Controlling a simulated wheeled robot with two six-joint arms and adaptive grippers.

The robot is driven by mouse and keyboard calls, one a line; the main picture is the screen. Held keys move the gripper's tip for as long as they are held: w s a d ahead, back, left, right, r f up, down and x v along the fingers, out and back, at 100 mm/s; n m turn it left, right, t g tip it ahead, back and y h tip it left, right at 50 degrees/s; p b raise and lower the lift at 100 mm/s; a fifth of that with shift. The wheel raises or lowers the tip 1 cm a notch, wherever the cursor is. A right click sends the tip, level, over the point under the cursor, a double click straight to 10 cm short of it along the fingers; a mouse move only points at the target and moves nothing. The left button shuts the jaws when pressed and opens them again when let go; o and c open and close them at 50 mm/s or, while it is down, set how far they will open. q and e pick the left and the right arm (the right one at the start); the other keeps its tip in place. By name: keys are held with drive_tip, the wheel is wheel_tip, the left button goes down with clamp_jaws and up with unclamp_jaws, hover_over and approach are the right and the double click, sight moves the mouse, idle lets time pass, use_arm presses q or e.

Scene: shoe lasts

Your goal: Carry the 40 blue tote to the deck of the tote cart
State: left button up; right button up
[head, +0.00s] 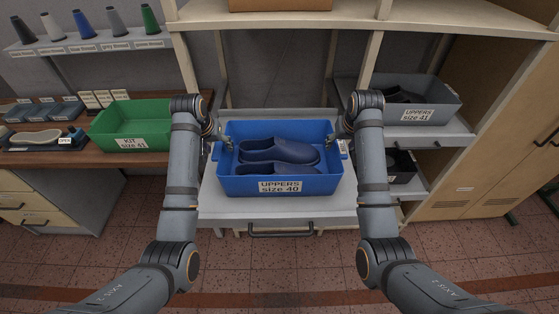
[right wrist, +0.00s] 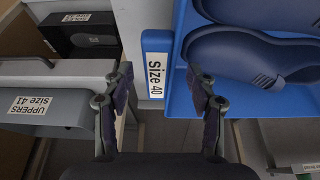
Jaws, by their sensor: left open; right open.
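The blue tote (head: 231,186), labelled "UPPERS size 40", sits level on a grey pull-out shelf (head: 250,213) in the middle of the head view. It holds dark blue shoe uppers (head: 280,151). My left gripper (head: 222,141) is open at the tote's left end. My right gripper (head: 338,133) is open at its right end. In the right wrist view the right fingers (right wrist: 160,78) stand apart, with the tote's "size 40" end tab (right wrist: 157,45) between them. I cannot tell whether they touch it. No tote cart can be made out.
A green tote (head: 118,121), size 41, stands on the wooden bench at left. A grey tote (head: 432,105), size 41, stands on a shelf at right. A dark box (head: 400,167) sits below it. Shelf posts rise behind both sides of the blue tote. The floor in front is clear.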

use_arm(q)
drive_tip(key=shift+x, duration=1.2)
use_arm(e)
drive_tip(key=shift+x, duration=1.25)
use_arm(q)
drive_tip(key=shift+w, duration=0.1)
use_arm(e)
drive_tip(key=shift+r, duration=0.1)
use_arm(q)
drive_tip(key=shift+r, duration=0.1)
drive_tip(key=shift+c, duration=0.8)
use_arm(e)
drive_tip(key=shift+c, duration=0.9)
use_arm(q)
clamp_jaws()
use_arm(e)
clamp_jaws()
drive_tip(key=shift+r, duration=0.1)
